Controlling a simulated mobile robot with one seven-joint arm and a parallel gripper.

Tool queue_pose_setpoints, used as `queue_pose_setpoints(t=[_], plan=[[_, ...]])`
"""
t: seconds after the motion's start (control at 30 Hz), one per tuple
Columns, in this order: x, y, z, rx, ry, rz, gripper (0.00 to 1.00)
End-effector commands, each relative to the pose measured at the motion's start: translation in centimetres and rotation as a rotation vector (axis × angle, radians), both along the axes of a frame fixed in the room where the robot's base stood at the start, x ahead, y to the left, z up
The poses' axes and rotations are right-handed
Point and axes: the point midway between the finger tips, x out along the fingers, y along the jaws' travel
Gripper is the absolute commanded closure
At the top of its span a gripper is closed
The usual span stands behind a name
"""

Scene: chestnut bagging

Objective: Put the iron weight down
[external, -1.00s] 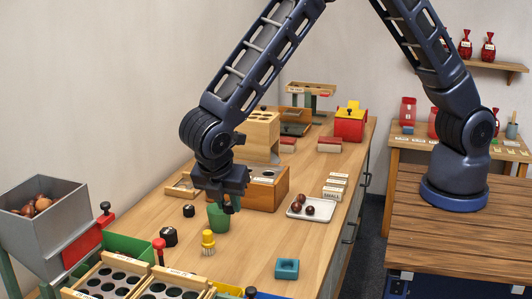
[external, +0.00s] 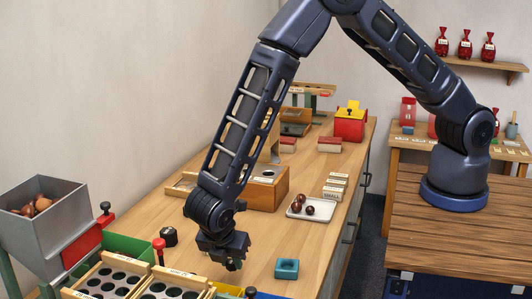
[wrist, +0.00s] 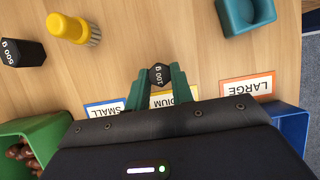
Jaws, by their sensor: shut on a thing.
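The iron weight (wrist: 158,75) is a small black piece marked 100 g. My gripper (wrist: 160,77) is shut on it, with its green fingers on either side. In the wrist view the weight is by the MEDIUM label (wrist: 175,97), between the SMALL label (wrist: 104,107) and the LARGE label (wrist: 248,87). I cannot tell whether it touches the bench.
A black 500 g weight (wrist: 22,52) and a yellow brush (wrist: 68,28) stand to the left. A teal block (wrist: 245,14) is at upper right. A green bin (wrist: 50,127) with chestnuts and a blue bin (wrist: 291,125) flank the labels. Bare wood lies ahead of my fingers.

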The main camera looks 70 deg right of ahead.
Motion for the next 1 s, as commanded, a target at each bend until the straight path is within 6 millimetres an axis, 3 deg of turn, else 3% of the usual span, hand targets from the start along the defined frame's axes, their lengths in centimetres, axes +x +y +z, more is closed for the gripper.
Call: queue_pose_setpoints(t=[0.2, 0.57, 0.6, 0.7, 1.0], plan=[[0.0, 0.1, -2.5, 0.000, 0.000, 0.000, 1.00], [0.0, 0.0, -2.8, 0.000, 0.000, 0.000, 1.00], [0.0, 0.0, -2.9, 0.000, 0.000, 0.000, 0.75], [0.0, 0.0, -2.9, 0.000, 0.000, 0.000, 0.55], [0.0, 0.0, -2.8, 0.000, 0.000, 0.000, 0.55]])
